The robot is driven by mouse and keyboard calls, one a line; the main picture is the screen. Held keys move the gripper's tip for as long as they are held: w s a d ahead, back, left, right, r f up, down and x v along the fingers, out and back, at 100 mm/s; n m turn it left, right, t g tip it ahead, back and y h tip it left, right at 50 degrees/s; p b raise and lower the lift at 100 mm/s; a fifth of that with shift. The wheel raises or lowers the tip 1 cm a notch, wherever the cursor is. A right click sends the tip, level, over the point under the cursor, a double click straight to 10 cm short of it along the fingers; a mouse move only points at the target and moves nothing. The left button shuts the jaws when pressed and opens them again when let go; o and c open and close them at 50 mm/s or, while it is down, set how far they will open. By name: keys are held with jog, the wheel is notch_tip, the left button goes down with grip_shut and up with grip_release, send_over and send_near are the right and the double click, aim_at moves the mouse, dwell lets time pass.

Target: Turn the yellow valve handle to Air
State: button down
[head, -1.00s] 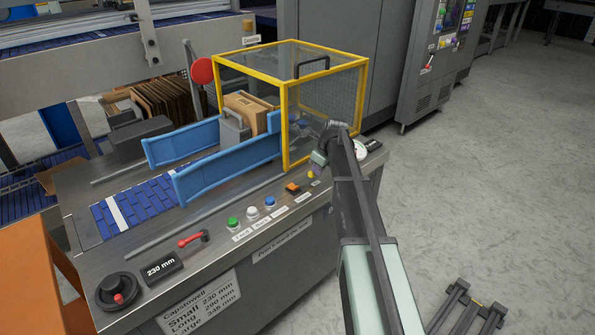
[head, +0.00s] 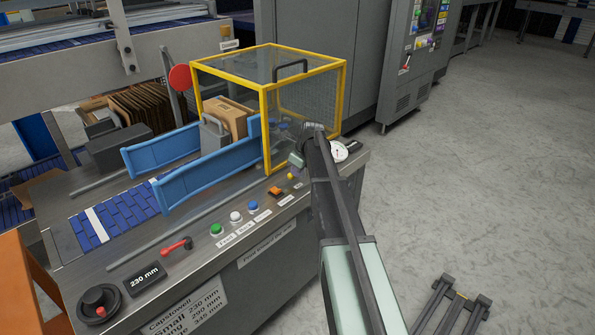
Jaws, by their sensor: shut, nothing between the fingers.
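A small yellow piece (head: 290,176), which looks like the valve handle, sits on the machine's metal top right of the orange switch. It is too small to tell which way it points. My gripper (head: 294,168), pale green and dark, is just above and behind it, at the near corner of the yellow-framed guard. The gripper is shut and holds nothing. Its fingertips are tiny and partly hidden, so I cannot tell whether they touch the yellow piece. A small pale label (head: 297,186) lies in front of it, unreadable here.
The yellow-framed guard (head: 266,130) stands close behind my gripper. A round white gauge (head: 339,151) is to the right, partly beside my arm. An orange switch (head: 275,192) and blue (head: 253,209), white (head: 236,217) and green (head: 216,229) buttons line the front edge.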

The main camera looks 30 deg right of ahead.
jog(key=shift+s, duration=0.1)
jog(key=shift+s+r, duration=0.1)
jog(key=shift+s, duration=0.2)
jog(key=s, duration=0.1)
jog(key=s+d+p, duration=0.1)
jog(key=shift+s+d+r, duration=0.1)
jog(key=shift+s+r, duration=0.2)
jog(key=shift+r, duration=0.05)
jog(key=p+v, duration=0.9)
jog(key=v, duration=0.1)
jog(key=shift+s, duration=0.15)
